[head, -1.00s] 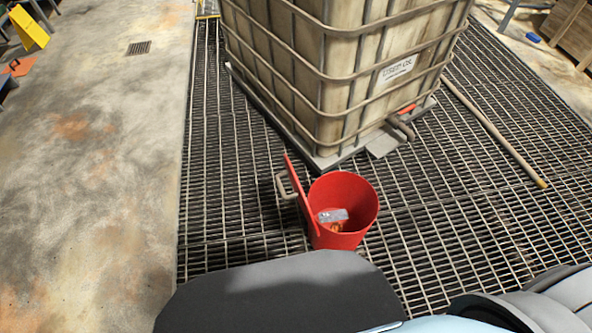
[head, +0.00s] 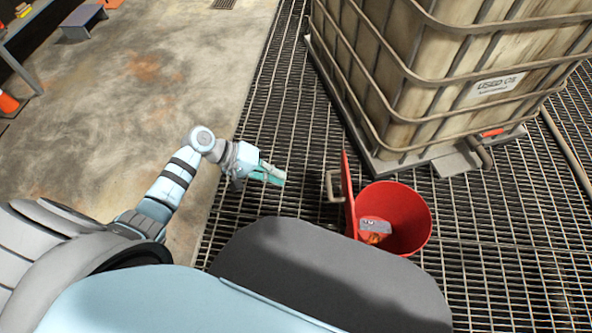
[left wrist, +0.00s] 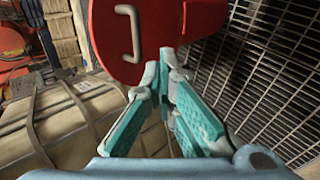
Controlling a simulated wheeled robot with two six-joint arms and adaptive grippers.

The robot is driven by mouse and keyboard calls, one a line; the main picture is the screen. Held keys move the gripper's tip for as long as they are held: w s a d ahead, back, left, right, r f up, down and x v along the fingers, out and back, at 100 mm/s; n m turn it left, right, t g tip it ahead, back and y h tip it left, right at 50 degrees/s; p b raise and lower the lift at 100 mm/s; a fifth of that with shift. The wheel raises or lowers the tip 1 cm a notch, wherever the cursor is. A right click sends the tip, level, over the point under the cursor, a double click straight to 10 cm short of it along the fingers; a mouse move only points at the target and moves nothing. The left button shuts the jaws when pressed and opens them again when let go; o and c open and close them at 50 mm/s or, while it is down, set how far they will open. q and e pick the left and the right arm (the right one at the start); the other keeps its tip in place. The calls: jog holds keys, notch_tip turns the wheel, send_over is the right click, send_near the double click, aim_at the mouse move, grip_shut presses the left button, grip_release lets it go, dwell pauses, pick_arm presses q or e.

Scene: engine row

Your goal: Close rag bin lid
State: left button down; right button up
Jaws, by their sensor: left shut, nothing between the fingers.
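The red rag bin (head: 418,218) stands on the floor grating with its mouth open, and a grey and orange item (head: 376,228) shows inside. Its red lid (head: 347,190) stands upright on the left side of the bin, with a pale handle (head: 331,186) facing left. My left gripper (head: 279,179) is left of the lid, apart from it, shut and empty. In the left wrist view the lid (left wrist: 190,20) and its handle (left wrist: 134,35) show beyond the shut fingertips (left wrist: 167,62). My right gripper is not in view.
A large caged used-oil tank (head: 440,80) on a pallet stands behind the bin, with a red-handled valve (head: 491,133). Metal grating (head: 300,130) surrounds the bin. Concrete floor (head: 130,110) is clear at left. A bench (head: 82,20) stands far left.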

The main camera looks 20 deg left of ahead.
aim_at(339, 200)
pick_arm(q)
jog(key=d+r+b+x, duration=0.1)
jog(key=b+x, duration=0.2)
jog(key=x, duration=0.9)
jog(key=shift+w+d+r, duration=0.3)
jog(key=shift+w, duration=0.05)
